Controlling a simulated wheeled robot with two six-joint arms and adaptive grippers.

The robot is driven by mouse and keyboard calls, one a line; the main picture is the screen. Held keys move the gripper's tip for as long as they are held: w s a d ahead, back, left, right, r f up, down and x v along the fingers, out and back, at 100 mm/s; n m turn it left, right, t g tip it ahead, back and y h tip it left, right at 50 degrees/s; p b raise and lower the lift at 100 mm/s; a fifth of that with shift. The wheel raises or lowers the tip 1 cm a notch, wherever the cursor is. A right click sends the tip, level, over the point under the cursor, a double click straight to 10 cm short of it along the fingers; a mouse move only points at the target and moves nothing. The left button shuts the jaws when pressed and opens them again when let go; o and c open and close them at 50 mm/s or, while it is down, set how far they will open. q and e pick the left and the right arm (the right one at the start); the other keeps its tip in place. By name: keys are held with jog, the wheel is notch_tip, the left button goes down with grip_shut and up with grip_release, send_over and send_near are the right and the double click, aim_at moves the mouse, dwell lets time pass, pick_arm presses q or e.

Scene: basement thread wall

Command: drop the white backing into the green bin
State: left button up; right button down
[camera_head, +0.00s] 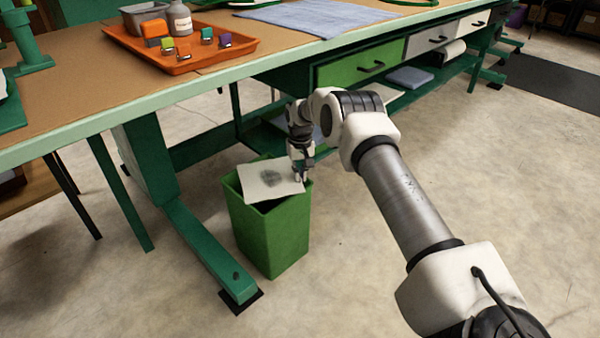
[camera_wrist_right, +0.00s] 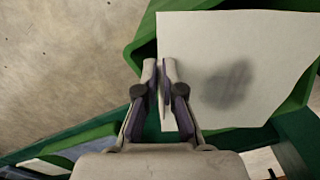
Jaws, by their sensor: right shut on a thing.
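The white backing (camera_head: 270,180) is a flat pale sheet with a dark grey smudge. It lies level over the mouth of the green bin (camera_head: 270,238), covering much of the opening. My right gripper (camera_head: 300,175) is shut on the sheet's right edge in the head view. In the right wrist view my right gripper (camera_wrist_right: 164,72) pinches the left edge of the white backing (camera_wrist_right: 285,55), with the green bin (camera_wrist_right: 140,50) below it. Whether the sheet touches the rim I cannot tell. The bin's inside is mostly hidden. My left gripper is out of view.
The workbench (camera_head: 90,95) with green legs stands behind and left of the bin. On it are an orange tray (camera_head: 190,60) with small items and a blue cloth (camera_head: 315,17). A green drawer (camera_head: 360,65) is under the top. Bare concrete floor is open at right.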

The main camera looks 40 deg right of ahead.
jog(key=c, duration=1.2)
grip_release()
jog(key=shift+c, duration=0.2)
jog(key=shift+r, duration=0.1)
notch_tip(320, 180, up, 8)
jog(key=shift+f, duration=0.25)
